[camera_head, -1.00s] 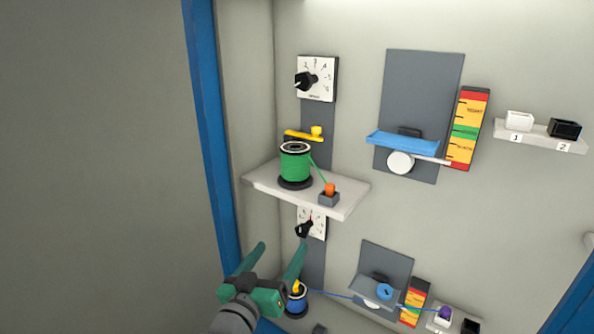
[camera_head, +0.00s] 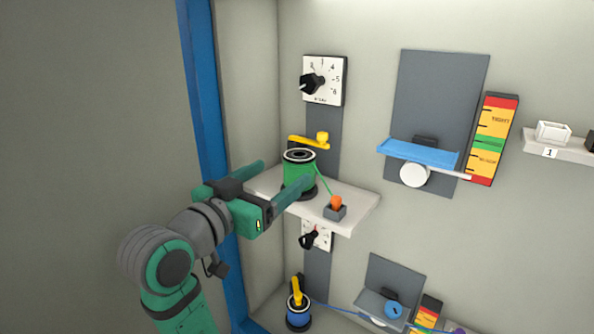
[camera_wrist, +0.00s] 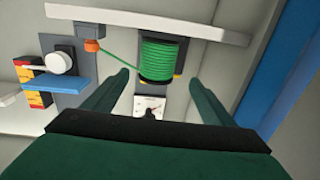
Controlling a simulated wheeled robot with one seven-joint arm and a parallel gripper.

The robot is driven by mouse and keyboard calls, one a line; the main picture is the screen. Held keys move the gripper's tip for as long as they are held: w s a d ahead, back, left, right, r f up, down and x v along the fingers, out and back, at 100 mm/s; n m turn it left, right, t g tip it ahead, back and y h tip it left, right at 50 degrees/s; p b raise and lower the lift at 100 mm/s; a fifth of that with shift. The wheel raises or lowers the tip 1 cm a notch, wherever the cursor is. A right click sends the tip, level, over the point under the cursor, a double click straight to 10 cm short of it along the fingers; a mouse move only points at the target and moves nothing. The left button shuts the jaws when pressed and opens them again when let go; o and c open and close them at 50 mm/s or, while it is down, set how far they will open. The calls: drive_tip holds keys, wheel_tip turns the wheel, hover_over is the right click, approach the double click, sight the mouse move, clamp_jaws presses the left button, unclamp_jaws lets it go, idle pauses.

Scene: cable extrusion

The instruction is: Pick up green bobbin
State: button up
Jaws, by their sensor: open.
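The green bobbin (camera_head: 298,174), a spool wound with green cable, stands upright on a black base on the white shelf (camera_head: 355,190). Its cable runs to an orange plug (camera_head: 337,203) in a small grey holder on the same shelf. My gripper (camera_head: 277,180) is open in front of the bobbin, one finger towards its left and the other crossing low in front of its right side. In the wrist view the bobbin (camera_wrist: 161,58) shows beyond and between the fingertips of my gripper (camera_wrist: 158,82). I cannot tell if either finger touches it.
A yellow arm (camera_head: 308,142) sits just above the bobbin, and a dial (camera_head: 325,80) above that. Another dial (camera_head: 316,236) is below the shelf. A blue bobbin (camera_head: 298,310) stands lower down. A blue post (camera_head: 205,110) rises at the left.

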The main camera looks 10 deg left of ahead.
sight(299, 160)
drive_tip(key=x, duration=0.2)
drive_tip(key=shift+w+d, duration=0.2)
drive_tip(key=shift+d, duration=0.2)
drive_tip(key=shift+x, duration=2.6)
drive_tip(key=shift+r, duration=0.15)
drive_tip(key=c, duration=1.2)
drive_tip(key=shift+c, duration=0.2)
drive_tip(key=shift+r, duration=0.15)
